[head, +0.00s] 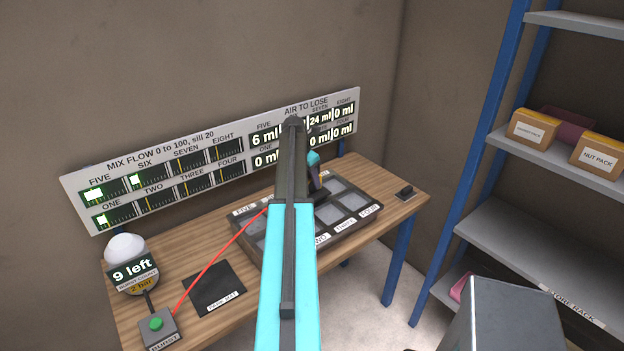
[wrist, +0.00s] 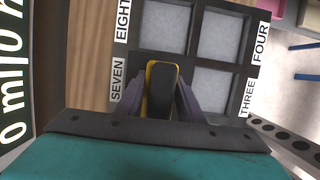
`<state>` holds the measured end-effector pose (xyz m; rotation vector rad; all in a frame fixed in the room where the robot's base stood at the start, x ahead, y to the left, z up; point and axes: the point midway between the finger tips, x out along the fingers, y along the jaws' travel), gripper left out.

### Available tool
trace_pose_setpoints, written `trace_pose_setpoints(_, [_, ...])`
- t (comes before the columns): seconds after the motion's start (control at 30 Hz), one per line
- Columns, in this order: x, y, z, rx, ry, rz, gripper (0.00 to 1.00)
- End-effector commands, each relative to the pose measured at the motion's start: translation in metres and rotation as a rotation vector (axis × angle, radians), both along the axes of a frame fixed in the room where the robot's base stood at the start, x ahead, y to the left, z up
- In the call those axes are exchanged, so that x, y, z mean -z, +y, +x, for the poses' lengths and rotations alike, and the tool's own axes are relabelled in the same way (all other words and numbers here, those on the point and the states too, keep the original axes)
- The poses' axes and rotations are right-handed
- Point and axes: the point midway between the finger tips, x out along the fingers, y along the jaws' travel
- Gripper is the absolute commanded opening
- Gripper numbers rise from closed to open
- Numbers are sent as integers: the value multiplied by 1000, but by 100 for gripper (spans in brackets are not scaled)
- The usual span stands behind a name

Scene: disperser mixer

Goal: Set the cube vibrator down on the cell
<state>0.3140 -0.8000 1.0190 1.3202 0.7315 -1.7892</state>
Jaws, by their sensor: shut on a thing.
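In the wrist view my gripper (wrist: 159,100) is shut on the cube vibrator (wrist: 161,88), a black block with a yellow edge. The vibrator sits over the cell labelled SEVEN and hides much of it. I cannot tell whether it touches the cell. The dark tray of grey cells (wrist: 236,67) shows labels EIGHT, SEVEN, THREE and FOUR. In the head view the tray (head: 368,217) stands on the wooden table, and my arm covers its middle. Only a small part of my gripper (head: 315,183) shows there, and the vibrator cannot be made out.
A red line runs from the BURST button box (head: 157,326) to the tray's left side. Display panels (head: 165,180) stand behind; shelves (head: 510,155) are right.

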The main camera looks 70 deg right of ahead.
Motion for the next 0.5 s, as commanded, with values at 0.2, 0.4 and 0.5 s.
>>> trace_pose_setpoints(0.2, [2, -1, -1, 1, 0, -2, 0])
trace_pose_setpoints(0.4, [5, -1, -1, 2, 0, -3, 0])
trace_pose_setpoints(0.5, [6, -1, -1, 2, 0, -3, 0])
